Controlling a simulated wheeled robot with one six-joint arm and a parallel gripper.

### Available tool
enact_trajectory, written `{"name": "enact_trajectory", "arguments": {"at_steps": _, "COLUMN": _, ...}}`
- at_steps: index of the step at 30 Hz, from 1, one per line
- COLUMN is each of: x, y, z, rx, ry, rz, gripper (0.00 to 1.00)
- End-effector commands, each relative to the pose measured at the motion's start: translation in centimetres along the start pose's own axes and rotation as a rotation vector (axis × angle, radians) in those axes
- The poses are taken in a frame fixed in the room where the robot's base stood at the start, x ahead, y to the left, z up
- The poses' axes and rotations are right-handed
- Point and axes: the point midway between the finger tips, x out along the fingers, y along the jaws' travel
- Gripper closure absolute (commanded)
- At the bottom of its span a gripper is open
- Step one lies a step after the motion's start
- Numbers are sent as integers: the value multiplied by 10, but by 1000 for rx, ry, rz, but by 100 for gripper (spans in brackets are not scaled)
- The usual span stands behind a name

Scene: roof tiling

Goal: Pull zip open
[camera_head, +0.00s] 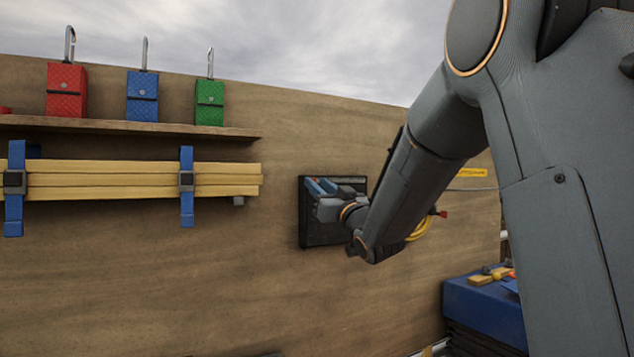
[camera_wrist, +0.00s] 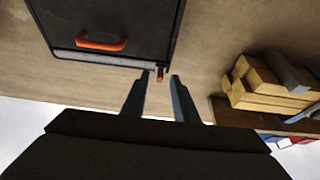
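A dark case (camera_head: 320,228) is mounted on the wooden wall, partly covered by my arm in the head view. In the wrist view the case (camera_wrist: 110,22) shows an orange handle (camera_wrist: 101,42). A pale zip strip (camera_wrist: 95,60) runs along its edge and ends near a small red pull tab (camera_wrist: 160,76). My gripper (camera_wrist: 160,75) is open, with the red tab between its two fingertips and a gap visible on each side. In the head view my gripper (camera_head: 319,186) is at the upper part of the case.
Left of the case, a bundle of yellow planks (camera_head: 100,180) is held by blue straps (camera_head: 187,198). Above it, a shelf (camera_head: 130,127) holds red, blue and green pouches with hooks. A yellow coil (camera_head: 421,228) hangs behind my arm. A blue box (camera_head: 484,308) stands lower right.

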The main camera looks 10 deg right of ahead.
Motion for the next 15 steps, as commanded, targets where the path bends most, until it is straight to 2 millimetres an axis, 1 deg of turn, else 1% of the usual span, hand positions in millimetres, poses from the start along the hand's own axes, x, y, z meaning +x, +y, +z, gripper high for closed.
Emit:
{"name": "enact_trajectory", "arguments": {"at_steps": 1, "x": 6, "y": 0, "z": 0, "rx": 0, "ry": -1, "rz": 0, "gripper": 73}}
{"name": "enact_trajectory", "arguments": {"at_steps": 5, "x": 14, "y": 0, "z": 0, "rx": 0, "ry": 0, "rz": 0, "gripper": 73}}
{"name": "enact_trajectory", "arguments": {"at_steps": 14, "x": 16, "y": 0, "z": 1, "rx": 0, "ry": -1, "rz": 1, "gripper": 73}}
{"name": "enact_trajectory", "arguments": {"at_steps": 15, "x": 16, "y": 0, "z": 1, "rx": 0, "ry": -1, "rz": 1, "gripper": 80}}
